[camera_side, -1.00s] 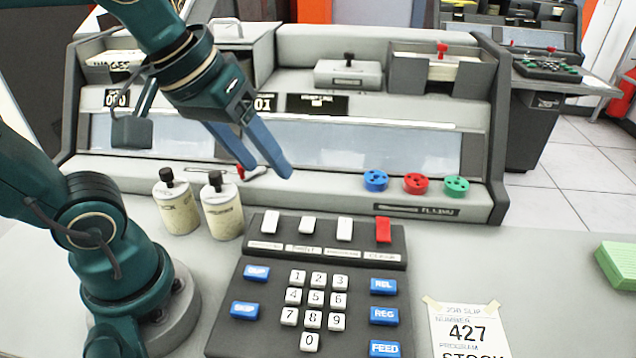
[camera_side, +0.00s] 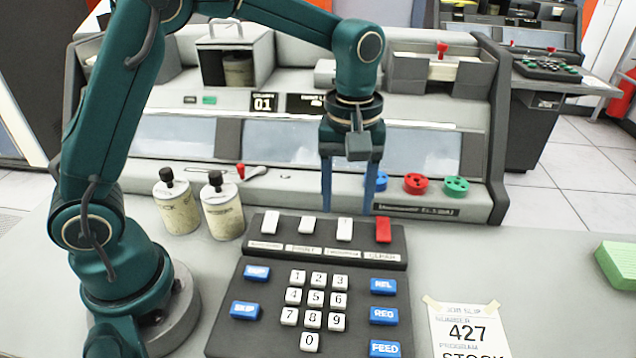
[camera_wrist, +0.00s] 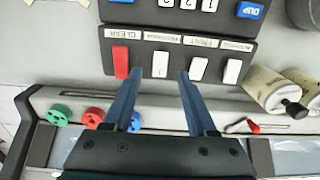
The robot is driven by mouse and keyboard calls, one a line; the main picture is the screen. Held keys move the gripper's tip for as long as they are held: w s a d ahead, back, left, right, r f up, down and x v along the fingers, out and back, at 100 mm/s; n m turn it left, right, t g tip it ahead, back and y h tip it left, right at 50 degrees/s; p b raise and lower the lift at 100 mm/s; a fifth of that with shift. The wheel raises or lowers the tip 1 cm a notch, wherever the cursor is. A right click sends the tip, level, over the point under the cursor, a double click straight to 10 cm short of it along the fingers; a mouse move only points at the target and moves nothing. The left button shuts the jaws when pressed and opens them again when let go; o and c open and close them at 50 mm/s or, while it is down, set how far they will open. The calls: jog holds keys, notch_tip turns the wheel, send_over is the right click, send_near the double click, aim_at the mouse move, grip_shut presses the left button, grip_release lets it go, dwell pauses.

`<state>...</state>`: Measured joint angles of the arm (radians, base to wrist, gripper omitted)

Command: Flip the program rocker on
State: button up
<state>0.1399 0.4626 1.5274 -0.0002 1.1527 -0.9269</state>
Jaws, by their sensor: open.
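The program rocker (camera_side: 344,228) is the third white rocker from the left on the dark keypad panel (camera_side: 228,335) in the side view. In the wrist view the rocker (camera_wrist: 160,65) sits beside its PROGRAM label, between the red clear rocker (camera_wrist: 121,62) and the white print rocker (camera_wrist: 198,69). My gripper (camera_side: 347,206) points down, open and empty, just above and behind the rocker row. In the wrist view its blue fingertips (camera_wrist: 159,74) lie on either side of the program rocker's line. Contact with the rocker cannot be told.
Two labelled bottles (camera_side: 222,210) stand left of the panel. Blue, red (camera_side: 416,184) and green knobs sit on the console behind. A job slip (camera_side: 468,332) lies to the right, and a green block (camera_side: 618,266) lies farther right.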

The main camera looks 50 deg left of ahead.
aim_at(345, 226)
jog(key=shift+f, duration=2.1)
grip_shut()
jog(key=shift+w+a+g+h, duration=0.3)
jog(key=shift+a+g+h, duration=0.05)
jog(key=shift+g+h, duration=0.55)
jog(key=shift+w+a+g+h, duration=0.15)
jog(key=shift+g+h, duration=0.75)
grip_release()
jog(key=shift+r, duration=0.1)
jog(key=shift+v, duration=2)
jog(key=shift+w+a+r, duration=0.15)
jog(key=shift+r, duration=0.25)
